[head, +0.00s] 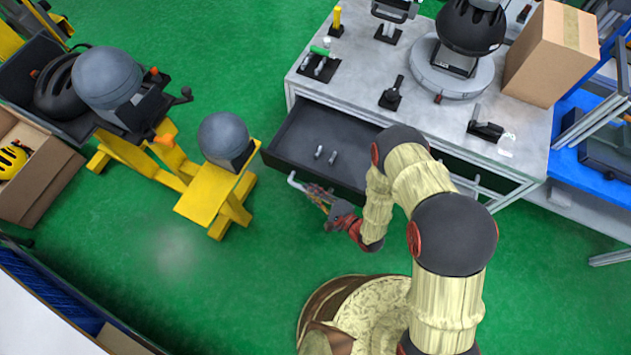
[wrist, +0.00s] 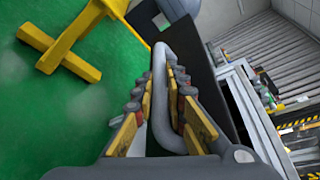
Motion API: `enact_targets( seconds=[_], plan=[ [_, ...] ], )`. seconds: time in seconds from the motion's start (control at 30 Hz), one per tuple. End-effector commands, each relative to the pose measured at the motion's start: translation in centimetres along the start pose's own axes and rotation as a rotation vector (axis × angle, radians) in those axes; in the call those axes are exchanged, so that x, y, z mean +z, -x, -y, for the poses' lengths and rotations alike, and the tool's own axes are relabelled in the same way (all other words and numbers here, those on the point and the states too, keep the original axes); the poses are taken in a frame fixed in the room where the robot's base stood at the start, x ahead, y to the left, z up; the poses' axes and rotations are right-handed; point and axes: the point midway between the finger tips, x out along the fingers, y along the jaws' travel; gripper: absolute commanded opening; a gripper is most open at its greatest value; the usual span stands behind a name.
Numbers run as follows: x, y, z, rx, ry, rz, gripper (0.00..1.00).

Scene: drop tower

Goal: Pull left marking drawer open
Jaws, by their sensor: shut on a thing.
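The left drawer (head: 301,134) of the grey-topped workbench (head: 350,88) stands pulled out, with its dark inside showing in the head view. Two small light cylinders (head: 326,154) lie in it. Its bar handle (head: 296,183) runs along the front; in the wrist view the handle (wrist: 160,75) runs between my fingers. My gripper (head: 318,192) is at the drawer front, shut on the handle. In the wrist view my gripper (wrist: 158,105) has a finger on either side of the bar. My arm hides the right part of the drawer front.
A yellow stand (head: 205,195) with a grey ball-shaped head (head: 223,137) stands close to the drawer's left side. Tools, a black helmet (head: 472,25) on a round base and a cardboard box (head: 552,52) are on the bench. Green floor (head: 265,240) is clear before the drawer.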

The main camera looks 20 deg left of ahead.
Motion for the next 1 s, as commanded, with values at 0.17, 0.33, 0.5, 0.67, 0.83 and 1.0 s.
enact_targets(
  seconds=[0.17, 0.33, 0.5, 0.67, 0.83, 1.0],
  plan=[
    [0.3, 0.27, -0.48, 0.003, -0.003, -0.004, 0.0],
    [0.31, 0.28, -0.5, 0.003, -0.003, -0.004, 0.0],
    [0.3, 0.27, -0.5, 0.003, -0.003, -0.004, 0.14],
    [0.31, 0.23, -0.44, 0.002, -0.003, -0.003, 0.21],
    [0.33, 0.18, -0.36, 0.001, -0.001, -0.002, 0.21],
    [0.28, 0.65, -0.33, 0.001, -0.002, -0.003, 0.21]
  ],
)
